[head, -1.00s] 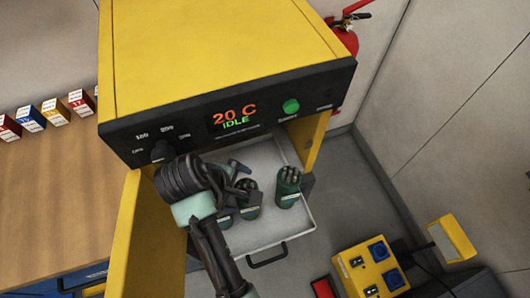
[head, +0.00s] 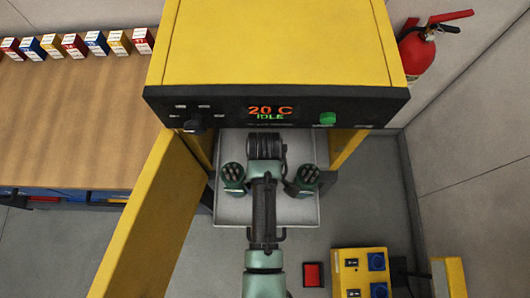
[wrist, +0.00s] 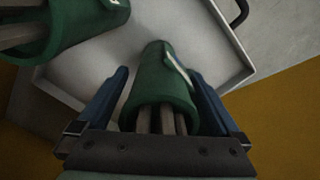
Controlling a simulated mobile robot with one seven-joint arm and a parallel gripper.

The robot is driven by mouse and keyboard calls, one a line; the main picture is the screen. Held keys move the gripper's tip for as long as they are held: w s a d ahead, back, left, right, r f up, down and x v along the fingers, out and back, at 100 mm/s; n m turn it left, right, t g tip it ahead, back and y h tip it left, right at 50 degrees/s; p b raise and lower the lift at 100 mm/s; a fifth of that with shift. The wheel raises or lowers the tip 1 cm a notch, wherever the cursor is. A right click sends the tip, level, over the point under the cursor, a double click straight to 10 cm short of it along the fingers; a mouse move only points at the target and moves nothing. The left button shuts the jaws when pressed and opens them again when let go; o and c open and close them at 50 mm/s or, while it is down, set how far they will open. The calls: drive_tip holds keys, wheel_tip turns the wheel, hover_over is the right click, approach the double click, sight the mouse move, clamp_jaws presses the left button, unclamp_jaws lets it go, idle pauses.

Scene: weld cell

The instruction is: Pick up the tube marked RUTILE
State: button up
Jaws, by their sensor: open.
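Two dark green tubes with grey rods show in the head view, one at the left (head: 232,178) and one at the right (head: 304,180) of the drawn-out tray; my arm hides the space between them. In the wrist view, a green tube (wrist: 160,85) with rods showing from its open end lies between the fingers of my gripper (wrist: 160,73). The gripper is open, one blue finger on each side of it. A pale label on this tube is seen edge-on and cannot be read. Another tube (wrist: 65,25) is at upper left. I cannot tell which is marked RUTILE.
The light grey tray (head: 235,210) sits under the yellow oven (head: 270,45), whose display reads 20 C, IDLE. The open yellow door (head: 150,220) stands at the left. A yellow socket box (head: 362,270) is at lower right, and a fire extinguisher (head: 417,55) at upper right.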

drive_tip(key=shift+f, duration=0.4)
clamp_jaws()
drive_tip(key=shift+w+r, duration=0.1)
drive_tip(key=shift+w, duration=0.05)
